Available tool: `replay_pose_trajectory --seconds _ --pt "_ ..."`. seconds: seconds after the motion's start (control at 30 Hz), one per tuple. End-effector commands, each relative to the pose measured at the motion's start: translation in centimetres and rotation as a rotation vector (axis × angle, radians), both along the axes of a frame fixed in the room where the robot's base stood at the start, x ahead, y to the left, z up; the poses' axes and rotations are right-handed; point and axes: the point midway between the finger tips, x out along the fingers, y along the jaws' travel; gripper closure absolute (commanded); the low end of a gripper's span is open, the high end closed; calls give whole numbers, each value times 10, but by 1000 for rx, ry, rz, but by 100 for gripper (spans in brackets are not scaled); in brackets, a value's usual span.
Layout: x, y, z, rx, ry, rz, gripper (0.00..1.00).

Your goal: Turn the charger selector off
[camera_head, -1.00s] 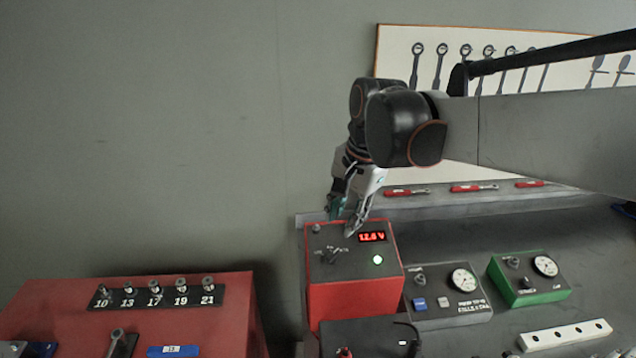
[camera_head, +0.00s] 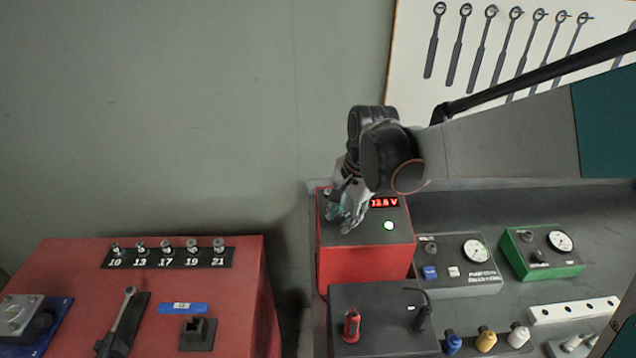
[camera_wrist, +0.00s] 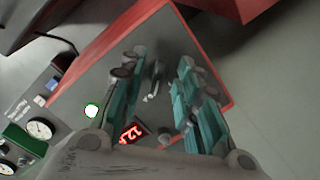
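The charger (camera_head: 366,264) is a red box with a dark top panel, a lit red display (camera_head: 384,202) and a green light (camera_head: 389,225). My gripper (camera_head: 346,220) points down over the panel's left part. In the wrist view my gripper (camera_wrist: 160,92) is open, with teal-padded fingers on either side of the selector. I cannot tell whether they touch it.
A dark box (camera_head: 380,305) with a red clamp (camera_head: 351,326) stands in front of the charger. A grey gauge box (camera_head: 460,275) and a green gauge box (camera_head: 541,254) stand to the right. A red cabinet (camera_head: 230,290) with sockets is at the left, across a gap.

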Motion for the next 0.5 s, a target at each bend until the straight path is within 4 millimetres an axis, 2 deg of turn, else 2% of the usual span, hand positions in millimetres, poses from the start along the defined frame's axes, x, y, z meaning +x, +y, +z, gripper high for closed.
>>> replay_pose_trajectory --seconds 0.37,0.5 --pt "1 1 -6 0 0 0 70" --pt "1 1 -5 0 0 0 99"
